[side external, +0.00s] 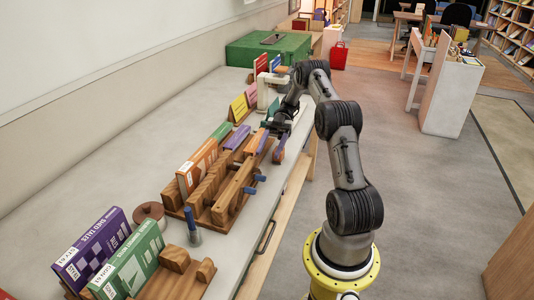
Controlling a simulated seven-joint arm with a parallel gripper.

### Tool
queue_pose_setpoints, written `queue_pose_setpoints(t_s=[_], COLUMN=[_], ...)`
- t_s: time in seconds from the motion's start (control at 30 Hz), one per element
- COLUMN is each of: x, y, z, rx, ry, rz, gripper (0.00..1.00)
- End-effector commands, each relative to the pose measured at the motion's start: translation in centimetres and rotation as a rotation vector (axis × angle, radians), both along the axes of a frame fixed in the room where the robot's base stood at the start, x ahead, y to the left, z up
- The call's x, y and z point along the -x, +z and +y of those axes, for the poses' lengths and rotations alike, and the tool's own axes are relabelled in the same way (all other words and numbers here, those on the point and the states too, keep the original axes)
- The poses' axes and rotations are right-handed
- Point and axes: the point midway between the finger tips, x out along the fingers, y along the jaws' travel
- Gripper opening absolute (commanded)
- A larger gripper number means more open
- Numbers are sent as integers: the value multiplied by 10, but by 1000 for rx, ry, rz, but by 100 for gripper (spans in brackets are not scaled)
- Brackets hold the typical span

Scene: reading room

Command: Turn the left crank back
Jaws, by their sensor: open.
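A wooden device (214,198) with slotted, stepped blocks stands on the long grey counter. Two blue handles, one upper (260,178) and one lower (249,190), stick out from its right side; they look like crank handles. Which one is the left crank, and how far each is turned, I cannot tell. My gripper (275,129) is open at the far end of the device, above and beyond the blue handles, close to a purple-topped wooden piece (280,147). The fingers are small and partly merge with dark parts behind, so contact is unclear.
Book boxes, purple (92,243) and green (128,262), stand at the near left. A blue-grey peg (193,228) and a round brown lid (148,212) are close to the device. Coloured cards (239,108) and a green case (268,50) lie farther back. Bare counter (120,165) lies along the wall.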

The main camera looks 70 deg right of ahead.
Motion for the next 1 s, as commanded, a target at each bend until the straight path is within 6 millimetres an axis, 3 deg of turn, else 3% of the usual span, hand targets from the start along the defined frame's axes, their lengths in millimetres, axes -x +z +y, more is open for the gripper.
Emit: queue_pose_setpoints(t_s=[0.03,0.17,0.3,0.6,0.8,1.0], x=[-1,1,0,-6,-2,6], y=[-3,-21,-14,35,75,107], z=[-1,4,18,68,110,144], rx=[14,78,222,575,778,873], ry=[-9,-46,-68,-70,-58,-15], rz=[14,106,192,226,147,42], gripper=[47,24,0,0,0,0])
